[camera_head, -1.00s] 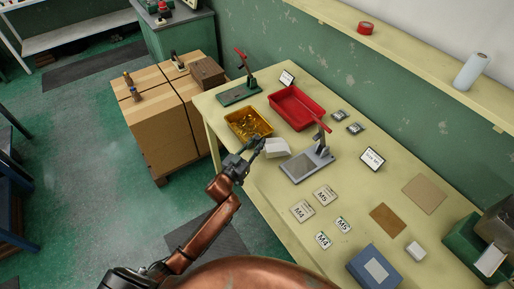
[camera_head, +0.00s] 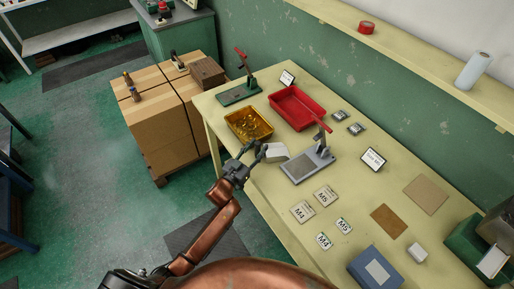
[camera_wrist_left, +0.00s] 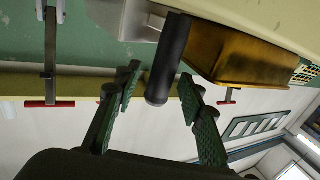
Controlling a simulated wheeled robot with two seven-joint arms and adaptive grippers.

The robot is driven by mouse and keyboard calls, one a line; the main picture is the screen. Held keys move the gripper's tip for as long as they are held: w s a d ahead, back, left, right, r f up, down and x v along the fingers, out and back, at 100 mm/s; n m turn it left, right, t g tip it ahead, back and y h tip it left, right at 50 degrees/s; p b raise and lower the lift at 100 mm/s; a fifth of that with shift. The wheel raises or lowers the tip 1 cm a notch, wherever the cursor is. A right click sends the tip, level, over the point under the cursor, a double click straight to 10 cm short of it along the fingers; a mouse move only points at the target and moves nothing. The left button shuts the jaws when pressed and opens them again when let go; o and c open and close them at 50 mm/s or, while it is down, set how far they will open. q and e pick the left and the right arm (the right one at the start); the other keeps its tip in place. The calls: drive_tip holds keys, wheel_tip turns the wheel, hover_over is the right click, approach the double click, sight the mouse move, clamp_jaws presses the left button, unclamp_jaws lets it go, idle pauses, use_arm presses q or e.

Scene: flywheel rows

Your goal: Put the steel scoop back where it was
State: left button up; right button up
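The steel scoop (camera_head: 275,152) has a pale metal pan and a dark handle. In the head view it is tilted, in front of the yellow bin and left of a grey press stand. My left gripper (camera_head: 258,152) is at its handle end, by the table's near edge. Part of the pan (camera_wrist_left: 130,18) shows at the top. I cannot tell how high it is above the table. My right gripper is not in view.
The yellow bin (camera_head: 242,118) holds small brass-coloured parts; it also shows in the wrist view (camera_wrist_left: 245,58). A red tray (camera_head: 283,96), the grey press stand (camera_head: 303,168) and a green press stand (camera_head: 236,97) stand nearby. Labelled plates (camera_head: 302,211) lie to the front right.

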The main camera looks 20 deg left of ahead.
use_arm(q)
drive_tip(key=shift+s+r, duration=0.1)
drive_tip(key=shift+r, duration=0.1)
drive_tip(key=v, duration=1.2)
drive_tip(key=shift+p, duration=0.4)
